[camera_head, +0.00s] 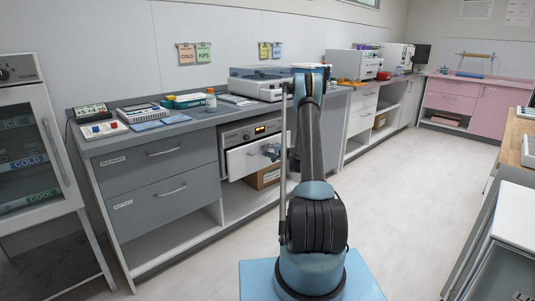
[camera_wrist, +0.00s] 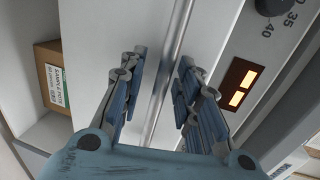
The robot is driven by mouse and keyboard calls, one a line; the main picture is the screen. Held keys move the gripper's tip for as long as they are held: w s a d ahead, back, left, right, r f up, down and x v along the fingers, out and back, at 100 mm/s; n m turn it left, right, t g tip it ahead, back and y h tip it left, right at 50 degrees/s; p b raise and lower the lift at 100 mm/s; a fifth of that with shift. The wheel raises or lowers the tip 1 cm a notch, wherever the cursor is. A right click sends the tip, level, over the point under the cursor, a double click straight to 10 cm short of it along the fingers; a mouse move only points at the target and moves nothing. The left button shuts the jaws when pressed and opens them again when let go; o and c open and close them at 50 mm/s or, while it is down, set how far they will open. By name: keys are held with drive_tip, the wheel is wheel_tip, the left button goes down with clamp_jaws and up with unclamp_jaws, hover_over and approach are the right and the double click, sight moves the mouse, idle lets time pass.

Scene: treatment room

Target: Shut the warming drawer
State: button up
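The warming drawer (camera_head: 239,162) is a pale front under a steel control panel (camera_head: 236,137) with a lit orange display. Its front seems to stand out from the unit, but I cannot tell how far. My gripper (camera_head: 271,151) is at the drawer front, partly hidden by my arm. In the wrist view my gripper (camera_wrist: 160,85) is open, its two blue fingers apart. A long metallic bar or edge (camera_wrist: 178,42) runs between the fingers across the pale front. I cannot tell whether the fingers touch it. The lit display (camera_wrist: 239,83) is to the right.
A cardboard box (camera_head: 264,177) sits on the open shelf below the drawer; it also shows in the wrist view (camera_wrist: 52,73). Grey drawers (camera_head: 160,167) adjoin on the left. A glass-door cabinet (camera_head: 35,150) stands far left. The floor (camera_head: 410,190) to the right is clear.

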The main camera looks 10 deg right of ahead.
clamp_jaws()
drive_tip(key=shift+w, duration=0.1)
drive_tip(key=shift+r+x, duration=0.2)
drive_tip(key=shift+x, duration=0.9)
drive_tip(key=shift+r+x, duration=0.2)
drive_tip(key=shift+x, duration=0.85)
drive_tip(key=shift+a+r, duration=0.1)
drive_tip(key=shift+a, duration=0.05)
unclamp_jaws()
drive_tip(key=shift+w, duration=0.1)
drive_tip(key=v, duration=1.2)
